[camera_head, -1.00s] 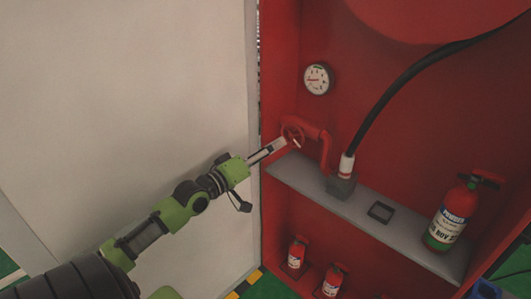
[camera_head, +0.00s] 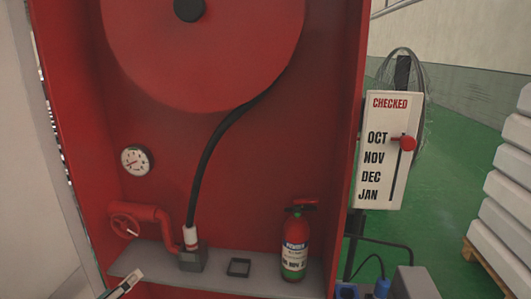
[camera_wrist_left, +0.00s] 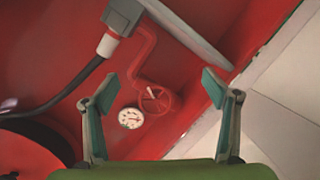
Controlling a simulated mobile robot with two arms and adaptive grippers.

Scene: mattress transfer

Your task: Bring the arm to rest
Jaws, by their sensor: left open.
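My left gripper (camera_wrist_left: 158,84) is open and empty in the left wrist view, its two fingers wide apart. The red valve wheel (camera_wrist_left: 156,99) shows between and beyond the fingers, with no finger touching it. The rest of my left arm is out of that view. My right gripper is in neither view.
The red cabinet holds a gauge (camera_head: 136,160), a black hose (camera_head: 211,150), a grey shelf (camera_head: 218,277) and a fire extinguisher (camera_head: 295,245). A CHECKED sign (camera_head: 386,150) stands right of it. Stacked white slabs (camera_head: 510,205) are at the far right.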

